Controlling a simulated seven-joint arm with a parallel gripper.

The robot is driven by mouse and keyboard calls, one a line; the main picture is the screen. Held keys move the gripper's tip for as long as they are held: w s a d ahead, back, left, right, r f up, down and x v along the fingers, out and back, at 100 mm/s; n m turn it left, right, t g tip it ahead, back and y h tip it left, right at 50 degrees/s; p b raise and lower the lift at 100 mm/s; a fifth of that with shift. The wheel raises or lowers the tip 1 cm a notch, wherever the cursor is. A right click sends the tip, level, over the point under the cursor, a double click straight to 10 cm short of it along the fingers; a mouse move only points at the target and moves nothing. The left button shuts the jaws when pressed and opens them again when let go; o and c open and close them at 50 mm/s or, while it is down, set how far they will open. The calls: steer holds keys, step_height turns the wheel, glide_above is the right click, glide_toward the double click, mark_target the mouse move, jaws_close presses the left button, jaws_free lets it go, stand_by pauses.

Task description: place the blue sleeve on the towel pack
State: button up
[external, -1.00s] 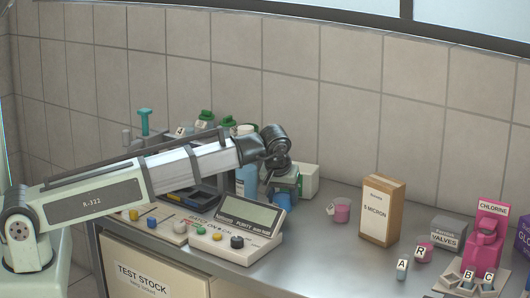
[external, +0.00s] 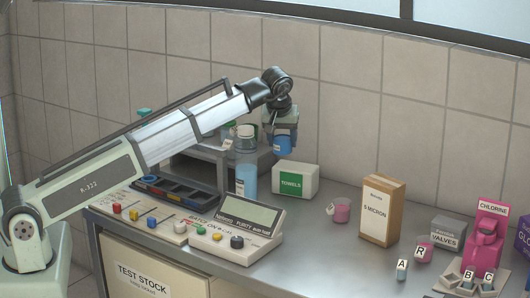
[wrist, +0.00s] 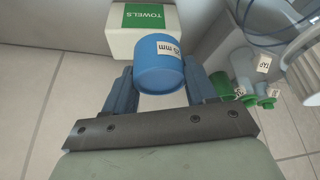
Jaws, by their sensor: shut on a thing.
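The blue sleeve (external: 283,145) is a short blue cylinder with a white size label, held in my gripper (external: 283,135). In the wrist view the sleeve (wrist: 158,66) sits between the two dark blue fingers of my gripper (wrist: 158,90), which are shut on it. The towel pack (external: 295,181) is a white box with a green TOWELS label, standing on the bench near the wall. In the wrist view the towel pack (wrist: 118,38) lies just beyond the sleeve. The sleeve is in the air, above and slightly left of the pack, and apart from it in the external view.
A clear bottle with blue liquid (external: 246,178) stands left of the pack. Control boxes (external: 238,233) are in front. A 5 micron carton (external: 382,212) and a pink cup (external: 342,210) stand to the right. Green-capped bottles (wrist: 244,88) show at right in the wrist view.

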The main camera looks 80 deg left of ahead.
step_height(320, 180, up, 4)
glide_above(296, 164)
steer(key=d, duration=0.2)
steer(key=shift+n+g, duration=0.5)
steer(key=shift+n, duration=0.3)
steer(key=shift+s+a+f, duration=0.1)
steer(key=shift+a+f, duration=0.05)
steer(key=shift+f, duration=2.4)
steer(key=shift+s+a+f, duration=0.1)
steer(key=shift+a+f, duration=0.05)
steer(key=shift+f, duration=2.35)
steer(key=shift+f, duration=0.15)
steer(key=o, duration=1)
steer(key=shift+o, duration=0.2)
steer(key=v, duration=1.2)
